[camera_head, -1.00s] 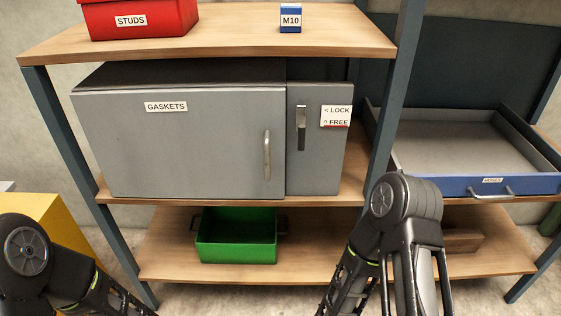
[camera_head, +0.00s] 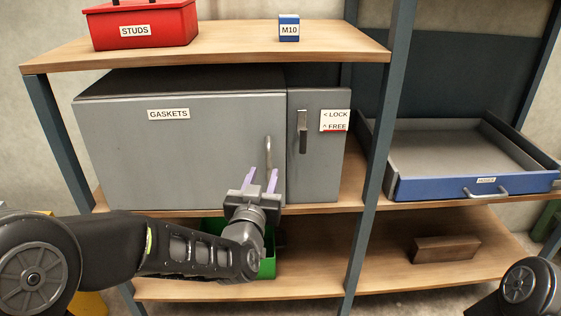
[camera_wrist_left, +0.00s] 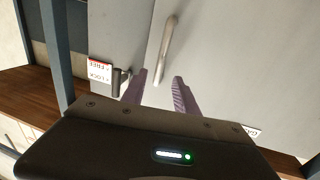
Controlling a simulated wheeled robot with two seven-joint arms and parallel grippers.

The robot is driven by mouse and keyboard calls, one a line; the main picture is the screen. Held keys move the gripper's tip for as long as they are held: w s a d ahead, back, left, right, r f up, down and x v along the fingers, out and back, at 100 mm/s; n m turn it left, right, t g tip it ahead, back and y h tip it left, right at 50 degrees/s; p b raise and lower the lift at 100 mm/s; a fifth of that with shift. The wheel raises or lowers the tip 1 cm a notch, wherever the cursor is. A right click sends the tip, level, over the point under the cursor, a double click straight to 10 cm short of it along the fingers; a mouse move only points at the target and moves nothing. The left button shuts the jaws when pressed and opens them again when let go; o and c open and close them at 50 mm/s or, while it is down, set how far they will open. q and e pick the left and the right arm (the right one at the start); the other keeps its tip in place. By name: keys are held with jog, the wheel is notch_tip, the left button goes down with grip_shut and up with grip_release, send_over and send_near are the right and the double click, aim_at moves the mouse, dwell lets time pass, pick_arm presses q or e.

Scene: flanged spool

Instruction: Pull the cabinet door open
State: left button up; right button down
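The grey cabinet door (camera_head: 190,155) labelled GASKETS is shut. Its upright metal bar handle (camera_head: 268,153) is near the door's right edge. It also shows in the left wrist view (camera_wrist_left: 166,48). My left gripper (camera_head: 261,176) is in front of the handle's lower part, its two purple fingers apart and pointing at the door. In the left wrist view the open fingers (camera_wrist_left: 160,77) lie either side of the handle's lower end; contact cannot be told. The latch lever (camera_head: 302,132) on the side panel stands vertical, beside a LOCK/FREE label (camera_head: 335,120). My right gripper is out of view.
The cabinet stands on a wooden shelf between dark posts (camera_head: 375,170). A green bin (camera_head: 267,262) is below, partly hidden by my left arm. A red STUDS box (camera_head: 140,25) and a blue M10 box (camera_head: 289,28) are above. A blue drawer (camera_head: 470,187) is at right.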

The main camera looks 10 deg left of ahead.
aim_at(269, 162)
pick_arm(q)
jog(key=shift+w+a+f, duration=0.1)
jog(key=shift+w, duration=1.85)
jog(key=shift+w+a, duration=0.1)
jog(key=shift+w, duration=1.85)
jog(key=shift+c, duration=0.4)
grip_shut()
